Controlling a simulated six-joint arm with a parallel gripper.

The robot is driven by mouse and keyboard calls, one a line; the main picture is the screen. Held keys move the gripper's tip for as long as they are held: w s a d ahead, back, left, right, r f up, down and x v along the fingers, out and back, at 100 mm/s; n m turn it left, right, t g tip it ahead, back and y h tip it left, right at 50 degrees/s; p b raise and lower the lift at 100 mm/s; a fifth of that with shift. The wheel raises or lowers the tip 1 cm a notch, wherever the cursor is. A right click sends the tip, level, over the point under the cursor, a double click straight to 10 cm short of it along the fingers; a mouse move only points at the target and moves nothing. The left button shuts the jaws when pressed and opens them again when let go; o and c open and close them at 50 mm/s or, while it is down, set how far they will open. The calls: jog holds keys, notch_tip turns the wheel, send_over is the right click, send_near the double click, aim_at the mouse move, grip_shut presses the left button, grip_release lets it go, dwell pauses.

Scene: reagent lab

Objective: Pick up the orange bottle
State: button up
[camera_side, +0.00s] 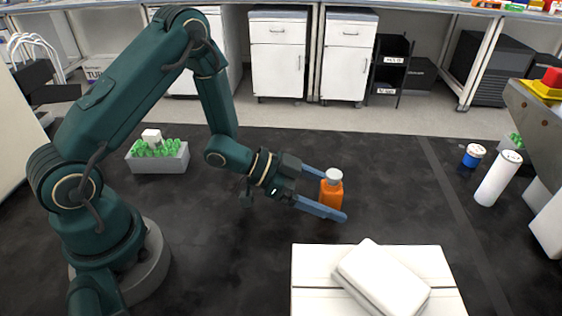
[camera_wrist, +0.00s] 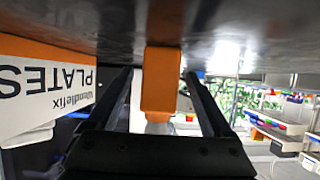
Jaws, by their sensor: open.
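The orange bottle (camera_side: 331,193) stands upright on the dark bench in the side view, with a grey-white cap on top. My gripper (camera_side: 334,194) is open and low over the bench, with one blue finger on the far side of the bottle and one on the near side. The near finger hides the bottle's base. In the wrist view the orange bottle (camera_wrist: 161,80) appears upside down between the two dark fingers of my gripper (camera_wrist: 160,82). I cannot tell whether either finger touches it.
A white box (camera_side: 315,275) with a white case (camera_side: 383,278) on it lies at the front. A grey rack (camera_side: 160,163) with green-capped tubes stands behind on the left. A blue-and-white jar (camera_side: 473,156) and a white cylinder (camera_side: 497,179) stand at right. Bench right of the bottle is clear.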

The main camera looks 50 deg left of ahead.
grip_shut()
jog(key=shift+r, duration=0.1)
dwell(0.3)
